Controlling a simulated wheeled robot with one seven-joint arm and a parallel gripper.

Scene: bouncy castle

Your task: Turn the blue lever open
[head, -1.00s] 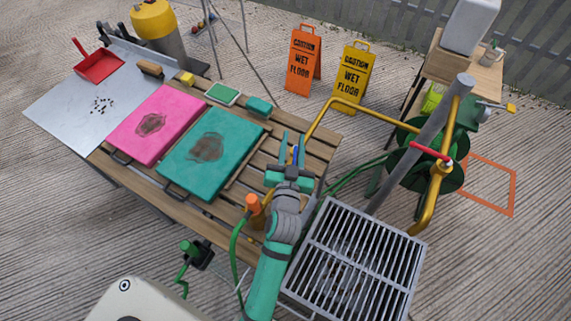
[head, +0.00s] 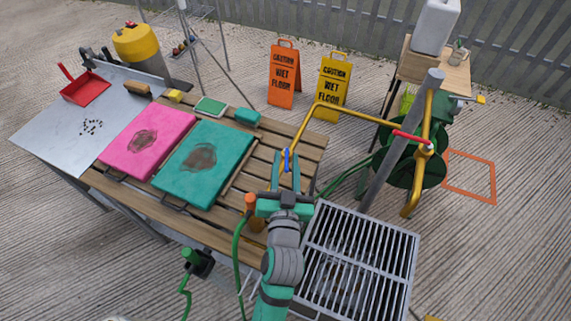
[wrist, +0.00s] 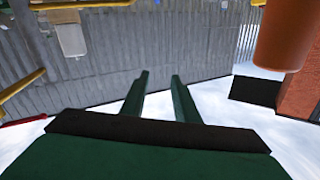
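The small blue lever (head: 287,159) shows in the head view at the near lower end of the yellow pipe (head: 352,109), standing roughly upright. My gripper (head: 286,172) is open and empty. Its two teal fingers point away from me, and the lever appears between and just beyond their tips; I cannot tell the depth gap. In the wrist view the fingers (wrist: 158,82) are apart with nothing between them, and the lever cannot be made out surely. A red lever (head: 411,137) is on the pipework by the grey post.
The slatted bench (head: 227,236) holds a pink pad (head: 160,119) and a teal pad (head: 222,139). An orange-topped nozzle (head: 251,202) stands close left of my gripper. A metal grate (head: 383,245) lies right of my arm. A green hose reel (head: 436,150) stands behind the post.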

